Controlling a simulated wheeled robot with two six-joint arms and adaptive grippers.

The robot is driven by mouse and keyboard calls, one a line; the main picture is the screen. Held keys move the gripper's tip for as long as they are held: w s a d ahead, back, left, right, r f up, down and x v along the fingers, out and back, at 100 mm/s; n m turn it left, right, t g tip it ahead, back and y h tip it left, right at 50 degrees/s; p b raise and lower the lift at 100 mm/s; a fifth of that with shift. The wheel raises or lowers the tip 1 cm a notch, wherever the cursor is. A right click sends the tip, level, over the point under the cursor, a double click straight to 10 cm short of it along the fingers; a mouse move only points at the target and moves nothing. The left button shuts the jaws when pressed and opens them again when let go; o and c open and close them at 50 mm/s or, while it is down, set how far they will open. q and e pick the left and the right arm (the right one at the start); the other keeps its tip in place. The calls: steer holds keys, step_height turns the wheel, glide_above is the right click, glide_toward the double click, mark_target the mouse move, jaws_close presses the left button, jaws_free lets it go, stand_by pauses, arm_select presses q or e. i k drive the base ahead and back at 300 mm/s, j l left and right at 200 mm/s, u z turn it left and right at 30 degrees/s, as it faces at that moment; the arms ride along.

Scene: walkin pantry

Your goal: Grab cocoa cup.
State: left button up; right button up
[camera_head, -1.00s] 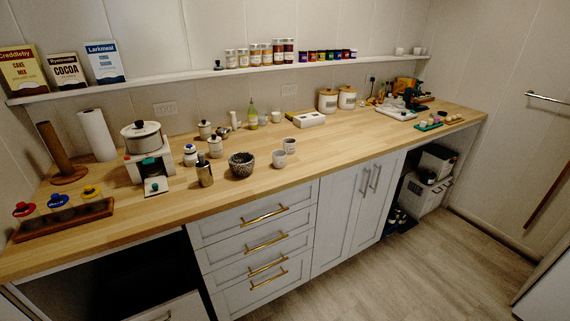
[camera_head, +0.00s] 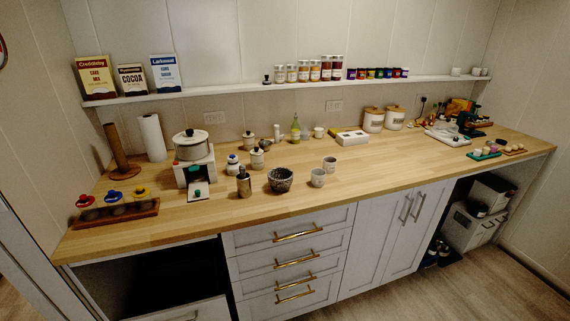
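Two small pale cups stand on the wooden counter (camera_head: 375,180), right of its middle. The front cup (camera_head: 318,178) is near the counter's front edge, and the back cup (camera_head: 330,164) stands just behind and to its right. I cannot tell which cup is the cocoa cup, or what is inside them. A box labelled COCOA (camera_head: 133,80) stands on the wall shelf at the upper left. Another small pale cup (camera_head: 319,132) stands farther back, near the wall. Neither of my grippers is in view.
A dark speckled bowl (camera_head: 281,180) and a brown metallic canister (camera_head: 243,183) stand left of the cups. A white pot (camera_head: 189,145) sits on a small stove. A wooden rack (camera_head: 117,213) lies at the left.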

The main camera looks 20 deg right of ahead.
mark_target(330, 165)
steer(key=l+u, duration=0.25)
steer(key=l, duration=0.25)
steer(key=l+u, duration=0.25)
steer(key=l, duration=0.25)
steer(key=k+l+u, duration=0.2)
steer(key=l, duration=0.3)
steer(key=l+u, duration=0.25)
steer(key=l, duration=0.25)
steer(key=k+l+u, duration=0.25)
steer(key=l, duration=0.15)
steer(key=i+l, duration=0.05)
steer(key=i, duration=0.05)
